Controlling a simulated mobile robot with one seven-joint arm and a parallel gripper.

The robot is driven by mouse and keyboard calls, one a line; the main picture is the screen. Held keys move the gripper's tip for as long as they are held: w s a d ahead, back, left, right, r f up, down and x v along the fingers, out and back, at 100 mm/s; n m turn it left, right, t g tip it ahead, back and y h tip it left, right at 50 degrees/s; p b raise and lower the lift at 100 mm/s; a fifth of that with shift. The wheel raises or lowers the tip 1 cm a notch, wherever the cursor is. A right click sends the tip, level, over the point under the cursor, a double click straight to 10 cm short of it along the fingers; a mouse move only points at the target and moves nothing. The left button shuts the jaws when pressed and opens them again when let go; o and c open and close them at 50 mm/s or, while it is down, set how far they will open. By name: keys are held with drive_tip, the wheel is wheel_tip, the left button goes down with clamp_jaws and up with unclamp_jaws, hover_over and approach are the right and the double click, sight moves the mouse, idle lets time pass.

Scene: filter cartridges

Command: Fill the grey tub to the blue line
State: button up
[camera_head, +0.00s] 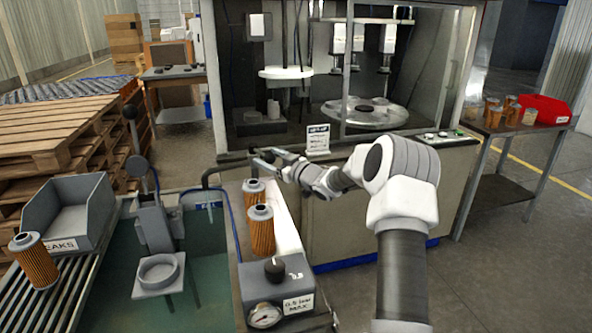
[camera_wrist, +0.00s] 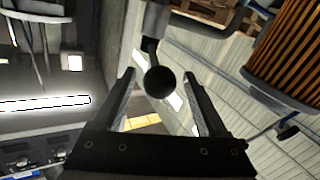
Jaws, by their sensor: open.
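The grey tub (camera_head: 226,245) stands at the lower left in the head view, with green-tinted water (camera_head: 205,285) in it. A blue mark (camera_head: 203,200) shows near its back wall; how the water level compares is unclear. A dark curved pipe (camera_head: 213,172) rises at the tub's back right corner. My gripper (camera_head: 264,158) is open beside this corner, above the filter cartridges. In the wrist view, a black ball knob (camera_wrist: 160,82) on a grey stem (camera_wrist: 153,35) appears between my open fingers. I cannot tell if they touch it.
Filter cartridges (camera_head: 261,230) stand close below my gripper; one is large in the wrist view (camera_wrist: 290,55). A clamp fixture (camera_head: 155,230) stands in the tub. A grey bin (camera_head: 75,212) and another cartridge (camera_head: 35,262) are left. The machine cabinet (camera_head: 385,190) is behind my arm.

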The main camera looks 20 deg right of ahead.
drive_tip(key=p+v, duration=0.1)
drive_tip(key=v, duration=1.3)
drive_tip(key=shift+s+d, duration=0.15)
drive_tip(key=shift+s, duration=0.1)
idle(1.6)
drive_tip(key=b+x, duration=0.3)
drive_tip(key=x, duration=0.4)
drive_tip(key=b+x, duration=0.3)
drive_tip(key=x, duration=0.4)
drive_tip(key=shift+w+f, duration=0.2)
drive_tip(key=shift+w, duration=0.2)
drive_tip(key=shift+c, duration=0.2)
clamp_jaws()
idle(1.1)
